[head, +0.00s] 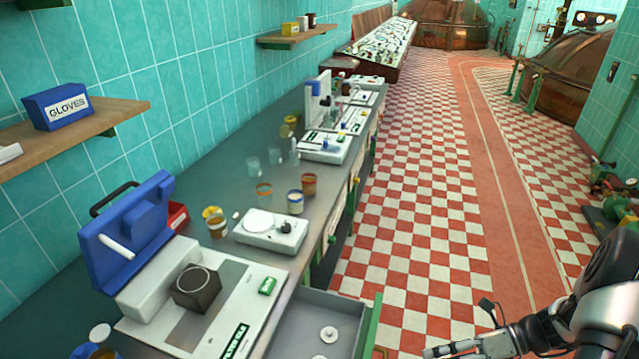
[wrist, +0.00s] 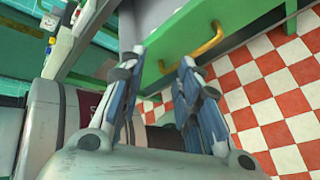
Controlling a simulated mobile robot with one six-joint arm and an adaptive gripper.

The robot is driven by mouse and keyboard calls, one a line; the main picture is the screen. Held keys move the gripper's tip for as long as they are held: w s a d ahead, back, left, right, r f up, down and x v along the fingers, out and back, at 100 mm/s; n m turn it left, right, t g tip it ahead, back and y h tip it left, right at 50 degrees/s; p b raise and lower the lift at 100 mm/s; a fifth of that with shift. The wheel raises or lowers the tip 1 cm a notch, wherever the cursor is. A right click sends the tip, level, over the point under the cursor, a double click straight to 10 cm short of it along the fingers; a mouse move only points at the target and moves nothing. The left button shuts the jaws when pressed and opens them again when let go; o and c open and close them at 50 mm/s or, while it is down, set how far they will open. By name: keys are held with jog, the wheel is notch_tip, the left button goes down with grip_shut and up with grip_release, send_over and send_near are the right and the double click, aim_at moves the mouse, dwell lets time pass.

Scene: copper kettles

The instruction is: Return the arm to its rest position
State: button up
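My arm (head: 598,318) reaches in from the lower right of the head view, over the checkered floor. My gripper (wrist: 163,57) shows in the wrist view with its two fingers apart and nothing between them. In the head view part of the gripper shows low at the bottom edge, right of the open drawer (head: 312,325). The green drawer front (wrist: 225,30) with its brass handle (wrist: 198,50) lies beyond the fingertips in the wrist view. The gripper appears apart from the handle.
The grey bench (head: 225,185) runs along the left wall with a blue-lidded instrument (head: 125,230), a white scale (head: 270,232) and several jars. The drawer sticks out into the aisle and holds small round pieces (head: 328,334). The checkered floor (head: 425,220) is clear ahead. Copper kettles (head: 570,75) stand far back.

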jog(key=s+a+r+n+g+h, duration=0.1)
jog(key=a+r+n+h, duration=0.3)
jog(key=r+n, duration=0.35)
jog(key=s+a+r+n+g+h, duration=0.1)
jog(key=s+a+r+n+h, duration=0.2)
jog(key=r+n, duration=0.5)
jog(key=s+a+r+n+t+h, duration=0.5)
jog(key=s+r+n, duration=0.3)
jog(key=n, duration=0.8)
notch_tip(320, 180, up, 3)
jog(key=shift+s+a+f+t, duration=0.15)
jog(key=shift+s+a+t, duration=0.25)
jog(key=shift+a, duration=0.3)
